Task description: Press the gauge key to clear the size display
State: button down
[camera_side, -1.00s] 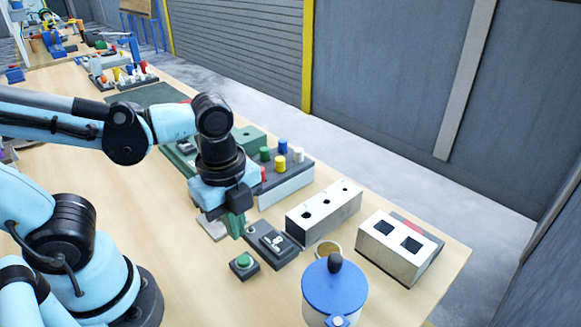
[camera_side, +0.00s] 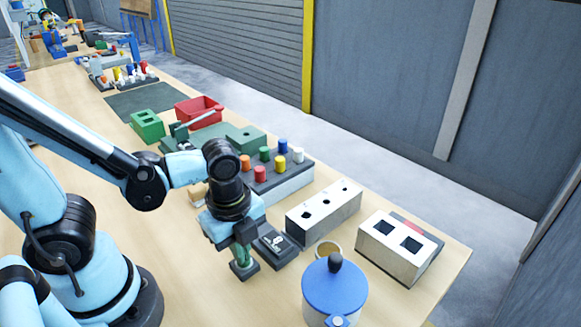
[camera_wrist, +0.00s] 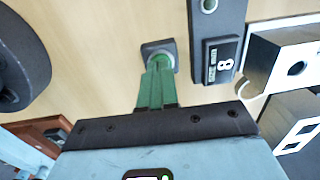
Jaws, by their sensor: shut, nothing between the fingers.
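A green round key (camera_wrist: 158,57) sits on a small dark square base (camera_wrist: 171,46) on the table. In the side view the base (camera_side: 246,276) shows beneath my gripper and the key is largely covered. My gripper (camera_side: 242,262) points down over it with its green fingers together and empty. In the wrist view the fingertips (camera_wrist: 157,70) overlap the near part of the key; I cannot tell whether they touch it. The dark gauge (camera_side: 276,246) lies just right of the key. Its display (camera_wrist: 224,64) shows a light figure like an 8 in the wrist view.
A white block with round holes (camera_side: 323,212) and one with square holes (camera_side: 398,249) stand to the right. A blue-lidded pot (camera_side: 335,290) is at the front. A rack of coloured pegs (camera_side: 281,179), a green block (camera_side: 147,126) and a red bin (camera_side: 197,111) stand behind.

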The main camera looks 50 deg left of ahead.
jog(key=shift+f, duration=0.1)
jog(key=shift+f, duration=0.85)
jog(key=shift+d+r, duration=0.1)
jog(key=shift+r, duration=4.15)
